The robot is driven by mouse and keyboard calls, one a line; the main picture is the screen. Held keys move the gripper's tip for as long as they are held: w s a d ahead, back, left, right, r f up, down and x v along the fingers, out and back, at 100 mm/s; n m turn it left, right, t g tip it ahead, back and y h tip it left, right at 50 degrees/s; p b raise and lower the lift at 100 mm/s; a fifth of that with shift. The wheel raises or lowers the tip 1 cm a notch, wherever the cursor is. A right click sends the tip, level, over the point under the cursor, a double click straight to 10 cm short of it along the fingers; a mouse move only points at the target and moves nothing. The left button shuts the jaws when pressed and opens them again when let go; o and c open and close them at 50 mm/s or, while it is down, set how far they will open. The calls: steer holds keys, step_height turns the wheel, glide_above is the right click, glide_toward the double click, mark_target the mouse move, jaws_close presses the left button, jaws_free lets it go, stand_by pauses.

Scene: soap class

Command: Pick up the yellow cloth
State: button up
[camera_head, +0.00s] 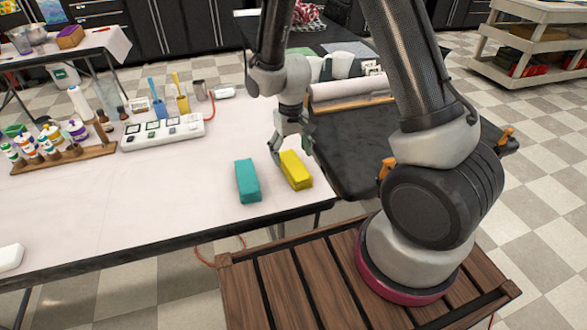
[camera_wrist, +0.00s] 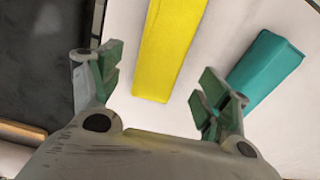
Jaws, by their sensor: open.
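The yellow cloth (camera_head: 296,170) is a folded block lying on the white table near its front right edge. It also shows in the wrist view (camera_wrist: 168,45), upper middle, between the lines of the two fingers. My gripper (camera_head: 290,150) is just behind and above it in the head view, partly overlapping its far end. In the wrist view my gripper (camera_wrist: 158,88) is open, with green-padded fingers on either side of the cloth's near end. Nothing is held. I cannot tell the exact height above the table.
A teal block (camera_head: 248,181) lies left of the yellow cloth, close to the right-hand finger in the wrist view (camera_wrist: 265,75). A dark surface (camera_head: 365,150) adjoins the table on the right.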

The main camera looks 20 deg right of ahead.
mark_target(291, 159)
step_height(291, 159, down, 4)
steer(key=shift+f, duration=0.2)
steer(key=c, duration=1)
step_height(291, 159, up, 10)
steer(key=shift+r, duration=0.1)
steer(key=o, duration=0.3)
steer(key=shift+d, duration=0.1)
steer(key=c, duration=0.3)
